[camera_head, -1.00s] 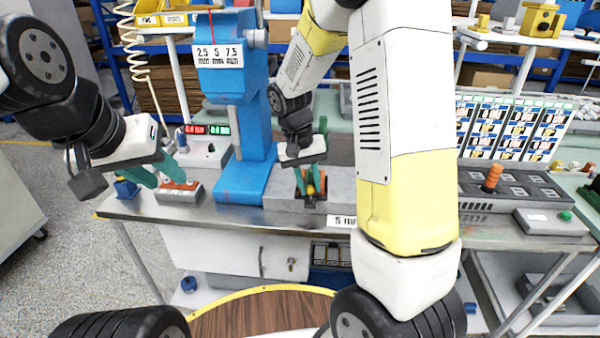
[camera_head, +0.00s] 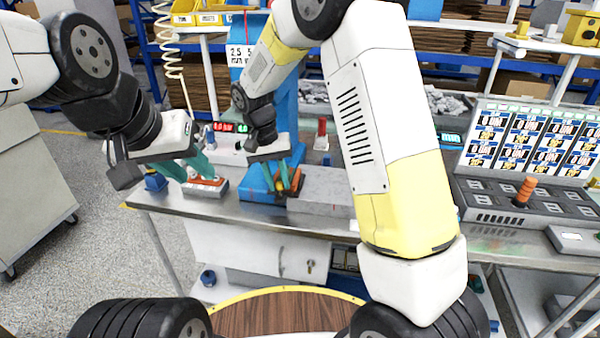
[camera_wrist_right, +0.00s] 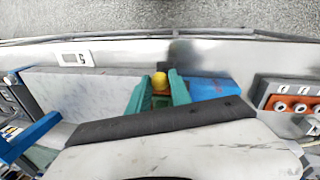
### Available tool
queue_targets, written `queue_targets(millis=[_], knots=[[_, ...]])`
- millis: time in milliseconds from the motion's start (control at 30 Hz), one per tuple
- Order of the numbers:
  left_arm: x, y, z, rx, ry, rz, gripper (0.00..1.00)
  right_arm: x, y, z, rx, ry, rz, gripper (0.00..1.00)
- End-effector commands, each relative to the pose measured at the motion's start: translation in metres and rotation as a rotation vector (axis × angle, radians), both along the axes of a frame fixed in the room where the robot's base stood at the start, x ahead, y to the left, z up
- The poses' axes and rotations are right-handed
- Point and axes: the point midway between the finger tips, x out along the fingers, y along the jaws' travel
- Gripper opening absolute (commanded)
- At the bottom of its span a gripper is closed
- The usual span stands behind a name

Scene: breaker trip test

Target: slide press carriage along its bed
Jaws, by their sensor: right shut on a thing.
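The carriage shows a yellow knob (camera_wrist_right: 160,82) between the teal fingers of my right gripper (camera_wrist_right: 160,92), which is shut on it. In the head view this gripper (camera_head: 284,178) is at the left end of the pale grey bed (camera_head: 322,190), in front of the blue press base (camera_head: 256,190). The carriage's body is mostly hidden by the fingers. In the wrist view the bed (camera_wrist_right: 75,92) lies left of the carriage and the blue base (camera_wrist_right: 210,88) right of it. My left gripper (camera_head: 192,170) has its fingers apart above a grey box with an orange-red top (camera_head: 205,187).
A panel of labelled cards (camera_head: 530,138) and a dark console with an orange-handled lever (camera_head: 525,190) stand at the right. Red and green displays (camera_head: 228,127) are behind my left gripper. The bench's front edge runs close before the bed.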

Motion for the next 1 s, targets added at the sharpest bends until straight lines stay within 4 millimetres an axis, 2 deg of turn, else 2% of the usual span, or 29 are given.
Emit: queue_targets(millis=[33, 100, 400, 933, 967, 1000], knots=[[0.000, 0.000, 0.000, 0.000, 0.000, 0.000, 0.36, 0.004, 0.013, 0.000, 0.002, -0.002, 0.005, 0.00], [0.000, 0.000, 0.000, 0.000, 0.000, 0.000, 0.36, 0.008, 0.027, 0.000, 0.002, -0.002, 0.003, 0.00], [0.000, 0.000, 0.000, 0.000, 0.000, 0.000, 0.36, 0.019, 0.064, 0.001, 0.002, -0.002, 0.000, 0.00], [0.000, 0.000, 0.000, 0.000, 0.000, 0.000, 0.36, 0.022, 0.075, 0.001, 0.008, -0.005, 0.002, 0.00], [0.000, 0.000, 0.000, 0.000, 0.000, 0.000, 0.36, 0.022, 0.075, 0.001, 0.008, -0.005, 0.002, 0.29], [0.000, 0.000, 0.000, 0.000, 0.000, 0.000, 0.36, 0.022, 0.075, 0.001, 0.008, -0.005, 0.002, 0.37]])
